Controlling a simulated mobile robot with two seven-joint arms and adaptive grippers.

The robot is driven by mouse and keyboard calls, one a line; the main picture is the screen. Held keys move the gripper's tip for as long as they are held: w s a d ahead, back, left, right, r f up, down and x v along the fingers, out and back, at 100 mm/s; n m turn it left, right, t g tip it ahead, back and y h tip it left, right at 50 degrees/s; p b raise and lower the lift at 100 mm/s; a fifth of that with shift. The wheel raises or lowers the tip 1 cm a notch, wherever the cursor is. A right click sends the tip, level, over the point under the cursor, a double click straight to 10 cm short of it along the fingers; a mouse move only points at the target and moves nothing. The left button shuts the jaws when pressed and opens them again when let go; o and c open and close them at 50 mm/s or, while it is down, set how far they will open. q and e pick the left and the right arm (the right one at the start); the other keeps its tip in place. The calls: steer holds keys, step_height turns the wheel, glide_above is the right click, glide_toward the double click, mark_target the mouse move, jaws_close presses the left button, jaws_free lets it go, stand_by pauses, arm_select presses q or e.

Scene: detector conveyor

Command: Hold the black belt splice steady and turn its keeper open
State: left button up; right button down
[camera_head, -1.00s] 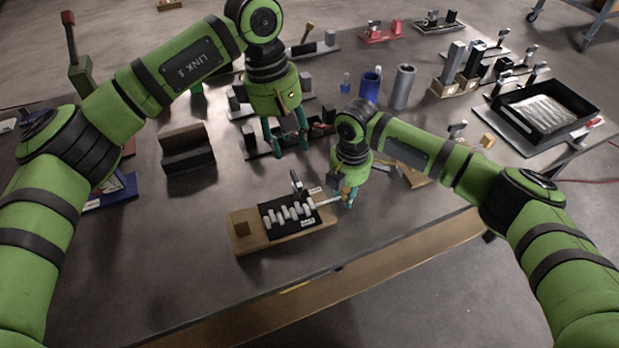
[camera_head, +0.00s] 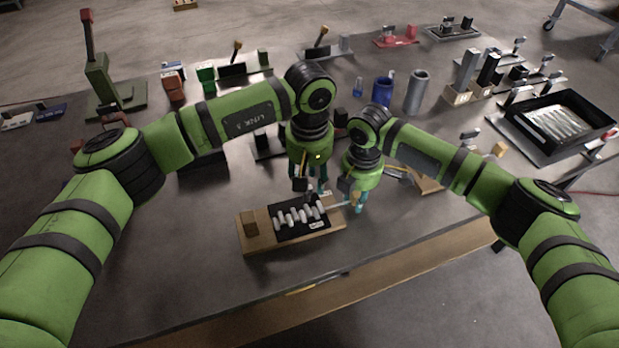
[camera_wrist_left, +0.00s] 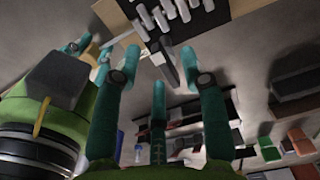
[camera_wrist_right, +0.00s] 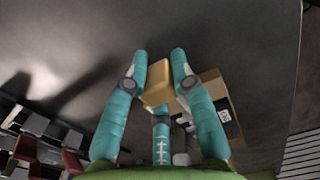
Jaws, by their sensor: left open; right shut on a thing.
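The black belt splice (camera_head: 300,217), with a row of pale rollers, lies on a wooden board (camera_head: 258,242) near the table's front edge. Its upright dark keeper lever (camera_wrist_left: 165,63) shows in the left wrist view between the fingertips of my left gripper (camera_wrist_left: 160,62). That gripper is open, pointing down over the splice in the head view (camera_head: 309,190), with no clear contact. My right gripper (camera_wrist_right: 158,68) is shut on a tan block (camera_wrist_right: 157,88). In the head view a pale rod (camera_head: 338,206) runs from the splice towards it. My left fingers partly hide the keeper there.
My two grippers are close together above the board's right end. Blue (camera_head: 383,90) and grey (camera_head: 416,92) cylinders stand behind them. A black tray (camera_head: 558,118) sits at the right. The table in front and left of the board is clear.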

arm_select(q)
steer(key=shift+f, duration=0.5)
steer(key=shift+c, duration=0.4)
jaws_close()
steer(key=shift+n, duration=0.4)
steer(key=n, duration=0.3)
steer(key=shift+w+d, duration=0.1)
steer(key=shift+w, duration=0.1)
steer(key=shift+w+n, duration=0.15)
steer(key=shift+n, duration=2.35)
